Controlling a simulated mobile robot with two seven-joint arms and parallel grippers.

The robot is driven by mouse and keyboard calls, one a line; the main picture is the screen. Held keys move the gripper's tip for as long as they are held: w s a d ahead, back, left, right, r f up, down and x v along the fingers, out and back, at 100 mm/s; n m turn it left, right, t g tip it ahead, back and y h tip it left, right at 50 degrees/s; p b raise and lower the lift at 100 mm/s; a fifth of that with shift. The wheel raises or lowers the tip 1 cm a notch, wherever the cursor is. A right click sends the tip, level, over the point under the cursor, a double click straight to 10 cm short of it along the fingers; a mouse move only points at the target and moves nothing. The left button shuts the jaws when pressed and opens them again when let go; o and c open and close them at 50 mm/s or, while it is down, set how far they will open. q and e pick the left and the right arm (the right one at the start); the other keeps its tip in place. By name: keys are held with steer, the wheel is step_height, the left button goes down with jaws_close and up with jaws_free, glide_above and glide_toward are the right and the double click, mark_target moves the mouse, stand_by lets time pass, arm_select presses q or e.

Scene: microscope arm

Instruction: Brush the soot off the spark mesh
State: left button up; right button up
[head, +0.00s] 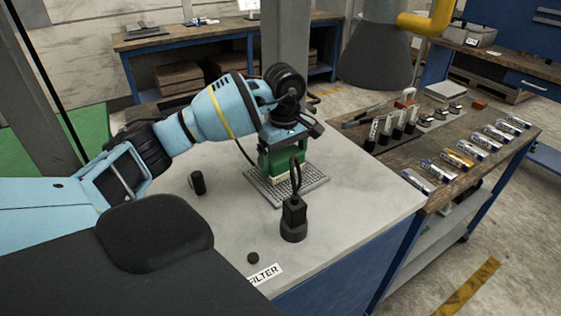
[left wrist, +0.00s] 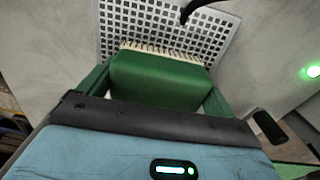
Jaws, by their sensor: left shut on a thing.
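The spark mesh (head: 313,178) is a grey perforated plate lying flat on the pale bench top. It also shows in the left wrist view (left wrist: 225,25). My left gripper (head: 284,150) is over the mesh, pointing down, and is shut on a green brush (head: 270,163). The brush's green block and pale bristles show in the left wrist view (left wrist: 157,82). The bristles are at the mesh; whether they touch it I cannot tell. No clear soot is visible on the part of the mesh in sight. My right gripper is not in view.
A black device (head: 293,217) with a looped cable stands just in front of the mesh. A small black cylinder (head: 197,183), a black knob (head: 253,257) and a FILTER label (head: 265,274) are on the bench. A wooden cart (head: 440,150) with several tubes stands at right.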

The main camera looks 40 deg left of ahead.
arm_select(q)
steer(key=shift+w, duration=0.2)
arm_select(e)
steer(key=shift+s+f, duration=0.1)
arm_select(q)
steer(key=shift+w+d+f+b, duration=0.15)
steer(key=shift+w+b, duration=0.15)
steer(key=shift+w, duration=0.3)
steer(key=shift+w+d, duration=0.1)
steer(key=shift+w, duration=0.55)
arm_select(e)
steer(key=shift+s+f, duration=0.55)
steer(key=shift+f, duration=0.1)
arm_select(q)
steer(key=shift+s, duration=0.15)
steer(key=shift+s, duration=0.45)
steer(key=shift+s+a, duration=0.2)
steer(key=shift+s, duration=0.45)
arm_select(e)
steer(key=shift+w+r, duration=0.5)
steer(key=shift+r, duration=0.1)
